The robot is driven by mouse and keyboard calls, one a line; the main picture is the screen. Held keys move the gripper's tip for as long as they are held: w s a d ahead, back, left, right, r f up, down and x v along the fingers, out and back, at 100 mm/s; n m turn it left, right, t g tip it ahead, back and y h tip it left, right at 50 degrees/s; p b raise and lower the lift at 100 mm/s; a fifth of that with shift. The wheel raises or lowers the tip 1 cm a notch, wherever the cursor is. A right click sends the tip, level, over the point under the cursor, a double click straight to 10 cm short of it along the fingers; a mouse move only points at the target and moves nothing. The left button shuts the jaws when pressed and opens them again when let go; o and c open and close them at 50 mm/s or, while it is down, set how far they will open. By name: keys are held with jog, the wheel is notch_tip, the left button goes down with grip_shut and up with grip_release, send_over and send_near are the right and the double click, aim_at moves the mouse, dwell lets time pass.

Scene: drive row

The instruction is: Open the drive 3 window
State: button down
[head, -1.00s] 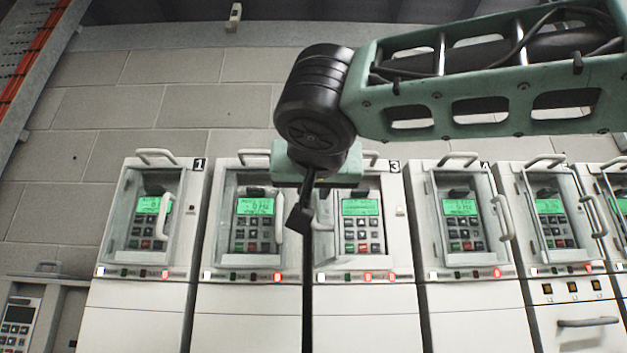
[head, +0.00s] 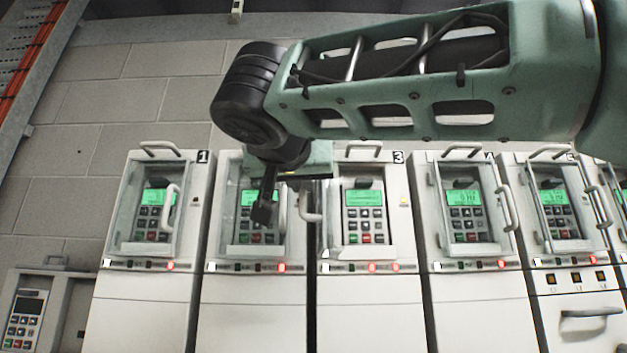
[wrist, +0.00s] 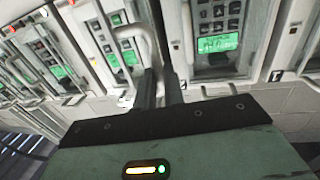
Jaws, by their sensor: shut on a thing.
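The drive 3 cabinet carries the label 3 (head: 398,157). Its window (head: 323,222) stands swung out on its left side, seen nearly edge-on, so the drive 3 keypad with its green display (head: 364,212) shows uncovered. The window's pale curved handle (head: 310,216) sticks out to the left and also shows in the wrist view (wrist: 128,33). My gripper (wrist: 161,80) is shut on this handle, whose end runs between the two dark fingers. In the head view my gripper (head: 309,181) is above the handle, its fingers mostly hidden.
Close on the left is the shut drive 2 window with its own handle (head: 283,212), partly behind my wrist. The drive 1 window (head: 150,215) and drive 4 window (head: 468,208) are shut, with projecting handles. Bare wall (head: 110,100) rises behind the cabinets.

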jog(key=w+a+m+g+h+p, duration=0.1)
jog(key=w+a+m+h+p, duration=0.2)
jog(key=a+h+p, duration=0.2)
jog(key=shift+w+a+g, duration=0.15)
jog(key=shift+w+g, duration=0.15)
jog(key=shift+g, duration=0.1)
jog(key=shift+r, duration=0.1)
jog(key=c, duration=1.8)
grip_release()
